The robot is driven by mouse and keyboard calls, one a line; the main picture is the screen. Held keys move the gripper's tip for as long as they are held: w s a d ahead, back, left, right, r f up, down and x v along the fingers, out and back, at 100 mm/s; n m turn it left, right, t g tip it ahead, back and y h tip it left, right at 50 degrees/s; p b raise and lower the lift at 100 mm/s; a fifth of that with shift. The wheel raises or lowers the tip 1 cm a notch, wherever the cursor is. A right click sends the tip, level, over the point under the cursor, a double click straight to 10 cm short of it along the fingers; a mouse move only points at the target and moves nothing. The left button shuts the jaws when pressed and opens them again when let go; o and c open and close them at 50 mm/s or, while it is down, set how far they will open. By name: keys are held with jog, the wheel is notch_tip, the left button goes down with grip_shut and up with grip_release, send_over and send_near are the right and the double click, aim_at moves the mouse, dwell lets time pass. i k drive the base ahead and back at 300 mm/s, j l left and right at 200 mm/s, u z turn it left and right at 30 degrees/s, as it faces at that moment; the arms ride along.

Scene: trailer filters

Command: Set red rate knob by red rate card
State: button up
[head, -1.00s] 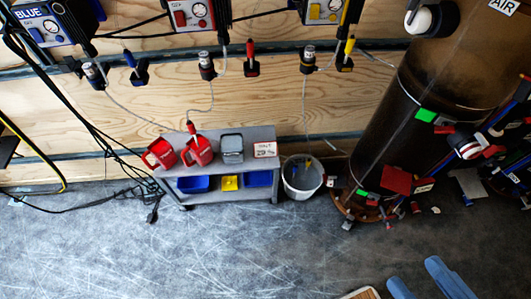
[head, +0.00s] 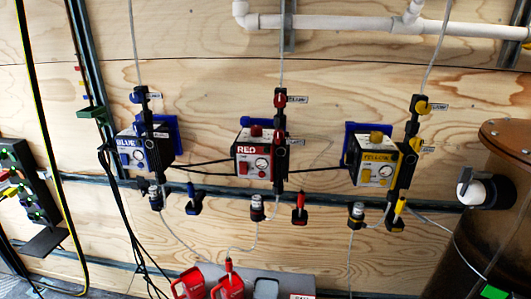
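The red pump box (head: 247,152), labelled RED, is mounted on the plywood wall near the middle of the head view. Its front has a round white dial (head: 261,164) at the right and a red part (head: 243,168) at the lower left. A red knob (head: 256,131) shows on its top. Which of these is the rate knob, and its setting, is too small to tell. A white card (head: 302,296) with red lettering shows only its top edge at the bottom of the view; its text is cut off. My gripper is not in view.
A blue pump box (head: 128,143) hangs to the left and a yellow one (head: 380,157) to the right. Red jugs (head: 229,287) stand on a grey shelf below. Thin tubes and black cables hang around the boxes. A brown tank (head: 490,240) stands at right.

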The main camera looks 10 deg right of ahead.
aim_at(257, 131)
jog(key=i+j, duration=0.1)
jog(key=i, duration=0.3)
jog(key=i+u, duration=0.35)
jog(key=i, duration=0.15)
jog(key=i+u, duration=0.4)
jog(key=i, duration=0.05)
